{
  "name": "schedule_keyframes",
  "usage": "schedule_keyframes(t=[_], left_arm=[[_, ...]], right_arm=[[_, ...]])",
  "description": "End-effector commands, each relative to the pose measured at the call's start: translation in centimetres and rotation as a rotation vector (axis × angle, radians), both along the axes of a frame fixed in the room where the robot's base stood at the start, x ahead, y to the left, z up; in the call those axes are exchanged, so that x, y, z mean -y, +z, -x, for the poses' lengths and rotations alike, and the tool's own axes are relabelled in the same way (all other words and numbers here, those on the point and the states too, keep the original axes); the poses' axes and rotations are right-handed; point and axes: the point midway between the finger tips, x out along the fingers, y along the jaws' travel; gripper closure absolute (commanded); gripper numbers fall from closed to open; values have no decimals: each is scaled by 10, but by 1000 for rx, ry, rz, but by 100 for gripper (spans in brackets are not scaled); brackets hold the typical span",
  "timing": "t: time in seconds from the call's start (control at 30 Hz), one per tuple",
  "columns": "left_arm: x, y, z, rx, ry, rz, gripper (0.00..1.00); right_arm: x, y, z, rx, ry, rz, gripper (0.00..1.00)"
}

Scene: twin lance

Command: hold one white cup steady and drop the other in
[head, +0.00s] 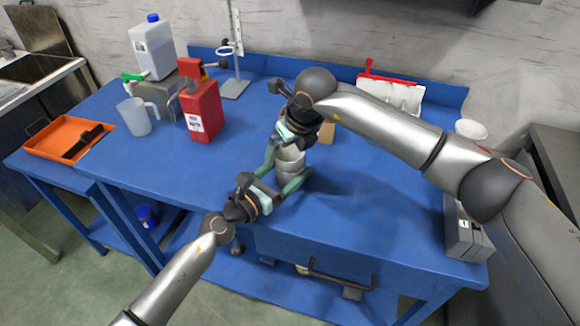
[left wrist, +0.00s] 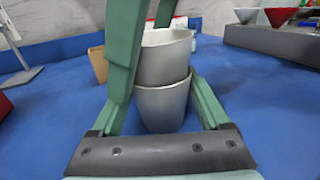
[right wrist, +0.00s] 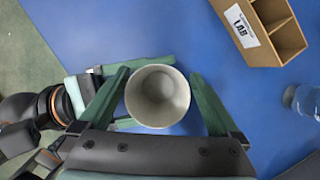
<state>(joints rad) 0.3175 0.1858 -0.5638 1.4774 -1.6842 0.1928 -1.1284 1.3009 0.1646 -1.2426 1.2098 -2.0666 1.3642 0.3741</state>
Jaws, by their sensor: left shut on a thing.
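Two white cups stand one in the other near the table's front edge. The lower cup (left wrist: 162,107) is between my left gripper's fingers, which are shut on it; this gripper (head: 283,190) comes in low from the front left. The upper cup (left wrist: 165,60) sits upright in the lower cup's mouth, with much of its wall above the rim. My right gripper (head: 284,147) is above, its fingers (right wrist: 160,75) on either side of the upper cup (right wrist: 158,96). They look slightly apart from its wall. The lower cup is hidden in the right wrist view.
A cardboard box (right wrist: 262,30) stands just behind the cups. A red canister (head: 202,110), a clear jug (head: 138,116) and an orange tray (head: 66,138) are at the left. A grey box (head: 465,230) is at the right edge. The blue table (head: 375,190) is clear right of the cups.

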Motion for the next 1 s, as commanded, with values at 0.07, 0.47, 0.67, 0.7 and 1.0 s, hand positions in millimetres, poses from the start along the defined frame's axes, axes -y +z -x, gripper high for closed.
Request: schedule_keyframes(t=[0.07,0.47,0.67,0.7,1.0], left_arm=[[0,0,0,0,0,0,72],[0,0,0,0,0,0,73],[0,0,0,0,0,0,73],[0,0,0,0,0,0,73],[0,0,0,0,0,0,73]], right_arm=[[0,0,0,0,0,0,0],[6,27,7,6,1,-2,0],[16,67,21,5,1,-2,0],[17,74,24,5,-1,-1,0],[26,109,37,1,-1,0,0]])
